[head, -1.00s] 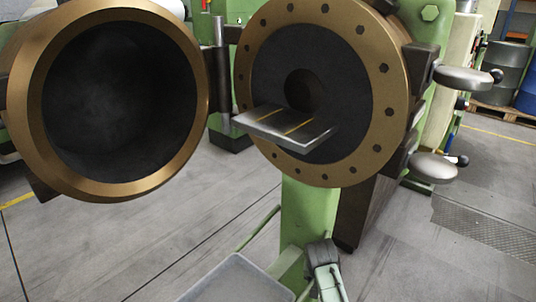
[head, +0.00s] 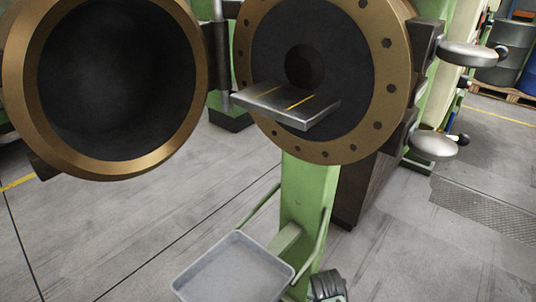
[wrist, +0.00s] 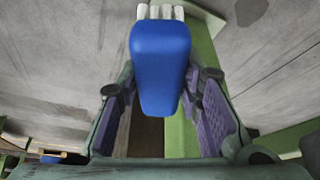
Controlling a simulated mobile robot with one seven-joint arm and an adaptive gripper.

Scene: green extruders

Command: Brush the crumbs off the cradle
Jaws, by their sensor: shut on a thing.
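The cradle (head: 270,100) is a flat grey metal shelf with yellow lines, jutting from the round face of the machine in the head view. I cannot make out crumbs on it at this size. In the wrist view, my gripper (wrist: 161,100) is shut on a brush (wrist: 160,65), its purple pads either side of the blue handle. White bristles (wrist: 160,12) point away from the gripper. The cradle is not seen in the wrist view. In the head view a dark part, apparently of my arm, shows at the bottom edge, below and apart from the cradle; the brush cannot be seen there.
The bronze-rimmed face (head: 374,100) surrounds the cradle's back. An open round door (head: 185,120) hangs to the left. Clamp handles (head: 434,146) stick out at the right. A grey tray (head: 185,283) sits low beside the green post (head: 305,200). Floor is open at left.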

